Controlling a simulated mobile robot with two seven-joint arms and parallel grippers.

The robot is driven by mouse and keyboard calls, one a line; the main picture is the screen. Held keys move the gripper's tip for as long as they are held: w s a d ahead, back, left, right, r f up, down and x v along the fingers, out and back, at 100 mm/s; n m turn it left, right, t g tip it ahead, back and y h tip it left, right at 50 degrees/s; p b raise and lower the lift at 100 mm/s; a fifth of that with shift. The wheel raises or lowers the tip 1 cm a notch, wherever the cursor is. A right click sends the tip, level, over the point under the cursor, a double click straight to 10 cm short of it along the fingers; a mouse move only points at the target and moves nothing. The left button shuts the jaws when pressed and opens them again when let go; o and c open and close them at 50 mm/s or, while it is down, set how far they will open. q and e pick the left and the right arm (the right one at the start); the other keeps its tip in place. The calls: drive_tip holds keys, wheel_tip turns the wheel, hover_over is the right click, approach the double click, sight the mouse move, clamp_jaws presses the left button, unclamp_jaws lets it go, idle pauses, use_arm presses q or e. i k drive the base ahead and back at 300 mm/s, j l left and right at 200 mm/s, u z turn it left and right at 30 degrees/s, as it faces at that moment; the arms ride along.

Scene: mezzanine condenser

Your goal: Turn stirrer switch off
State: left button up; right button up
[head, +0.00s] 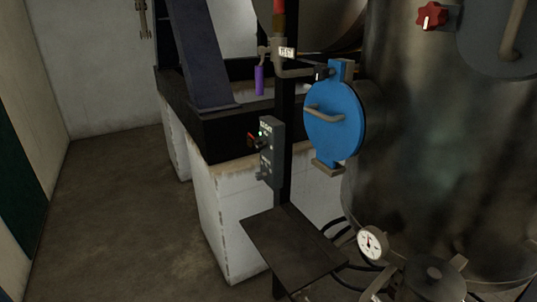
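A narrow grey switch box (272,152) stands upright on a dark post near the middle of the head view. A small switch with a red part (252,140) sticks out from its left side, near the top. A pale label above it is too small to read with certainty, and a small light spot shows beside it. Another dark knob (262,176) sits lower on the box. I cannot tell the position of the switch. Neither of my grippers can be made out in the head view.
A blue round cover (334,122) with a handle is right of the box, on a large metal vessel (430,150) with a red knob (431,16). A dark shelf (292,250) juts out below, near a dial gauge (372,243). The floor (120,220) at left is clear.

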sight(258, 143)
drive_tip(key=i+j, duration=0.35)
drive_tip(key=i+j+z, duration=0.15)
drive_tip(key=i+j, duration=0.15)
drive_tip(key=j, duration=0.2)
drive_tip(key=i+j, duration=0.35)
drive_tip(key=i+j+z, duration=0.1)
drive_tip(key=i+j, duration=0.2)
drive_tip(key=j, duration=0.25)
